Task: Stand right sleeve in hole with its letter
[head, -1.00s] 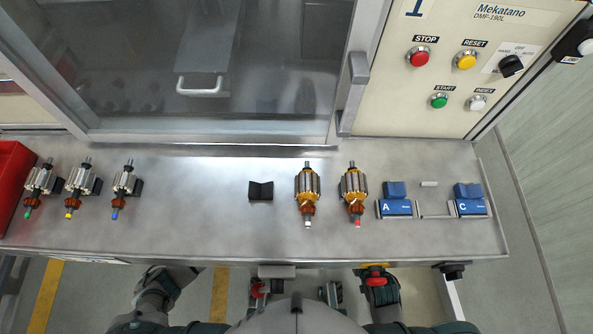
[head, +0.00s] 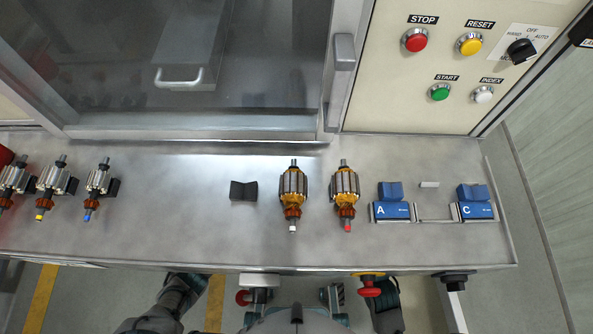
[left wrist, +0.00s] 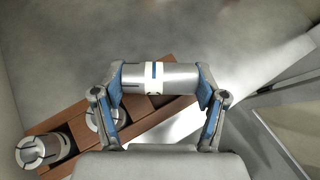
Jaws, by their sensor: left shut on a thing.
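In the left wrist view my left gripper (left wrist: 160,82) is shut on a silver sleeve (left wrist: 181,77) with a white band and a dark blue mark. The sleeve lies crosswise between the two blue-padded fingers. I cannot read a letter on it. Behind and below it is a brown block (left wrist: 70,126) with two more silver sleeves in it, one at its left end (left wrist: 42,149) and one (left wrist: 98,118) partly covered by the left finger. Any empty hole is hidden. My right gripper does not show clearly in any view.
In the head view the steel bench (head: 190,225) carries several armatures, a black V-block (head: 243,191) and blue holders marked A (head: 391,211) and C (head: 475,210). A control panel (head: 465,65) stands behind at the right.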

